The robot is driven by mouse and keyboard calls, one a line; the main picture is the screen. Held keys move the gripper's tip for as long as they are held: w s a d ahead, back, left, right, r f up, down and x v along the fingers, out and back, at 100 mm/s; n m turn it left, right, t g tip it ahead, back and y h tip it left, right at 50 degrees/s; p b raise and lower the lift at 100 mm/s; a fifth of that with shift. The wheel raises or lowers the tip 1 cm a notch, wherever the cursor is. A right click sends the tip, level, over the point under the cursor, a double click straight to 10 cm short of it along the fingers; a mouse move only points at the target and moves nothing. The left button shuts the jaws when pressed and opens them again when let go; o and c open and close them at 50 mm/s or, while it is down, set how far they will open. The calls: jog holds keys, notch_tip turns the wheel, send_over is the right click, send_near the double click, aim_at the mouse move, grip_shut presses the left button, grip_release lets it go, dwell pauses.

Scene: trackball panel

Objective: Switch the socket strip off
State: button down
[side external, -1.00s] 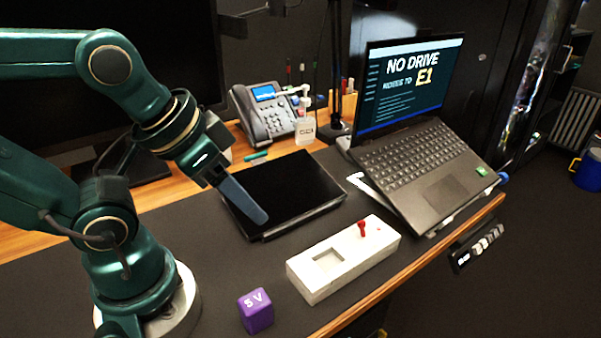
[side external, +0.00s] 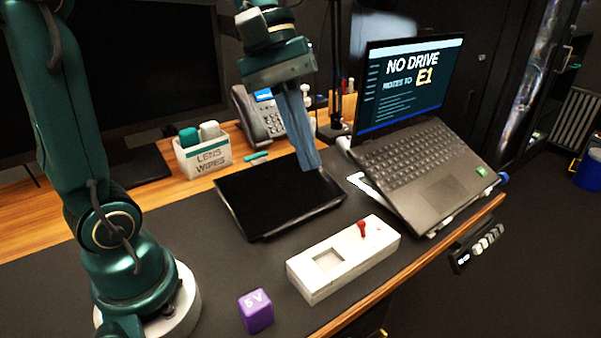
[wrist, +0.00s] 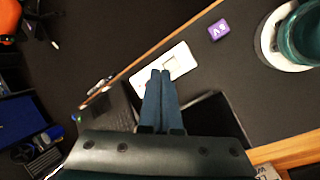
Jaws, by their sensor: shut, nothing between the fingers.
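The socket strip (side external: 318,282) is a long white block on the dark desk mat, with a square recess at its left end. A small red lever (side external: 362,228) stands up near its right end. The fingers (wrist: 160,73) also show in the wrist view.
The black flat tablet (side external: 280,205) lies behind the strip. An open laptop (side external: 425,165) stands to its right. A purple 5V cube (side external: 256,311) sits front left. A lens wipes box (side external: 203,155) and a phone (side external: 257,118) stand at the back. The wooden desk edge (side external: 400,275) runs in front.

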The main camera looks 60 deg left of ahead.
jog(key=w+a+f+n+h, duration=0.2)
jog(key=w+a+f+n, duration=0.1)
jog(key=a+f, duration=0.1)
jog(key=w+a+f+n+h, duration=0.3)
jog(key=a+f, duration=0.2)
jog(key=a, duration=0.1)
jog(key=w+a+f+n+h, duration=0.2)
jog(key=w+a+f+n, duration=0.1)
jog(key=a+f+n, duration=0.1)
jog(key=shift+w+a+f+h, duration=0.15)
jog(key=shift+a+f+h, duration=0.15)
jog(key=shift+a, duration=0.2)
jog(key=shift+a+f, duration=0.15)
jog(key=shift+a, duration=0.15)
jog(key=shift+d, duration=0.1)
send_near(361, 231)
jog(key=f, duration=0.2)
jog(key=d+f, duration=0.1)
jog(key=f, duration=0.1)
jog(key=shift+f, duration=0.1)
jog(key=shift+w+d+r, duration=0.1)
jog(key=shift+d+r, duration=0.1)
jog(key=shift+d, duration=0.3)
jog(key=shift+w+d+r, duration=0.15)
jog(key=shift+d+r, duration=0.05)
jog(key=shift+d, duration=0.3)
jog(key=shift+w+d+r, duration=0.1)
jog(key=shift+d+r, duration=0.1)
jog(key=shift+d, duration=0.35)
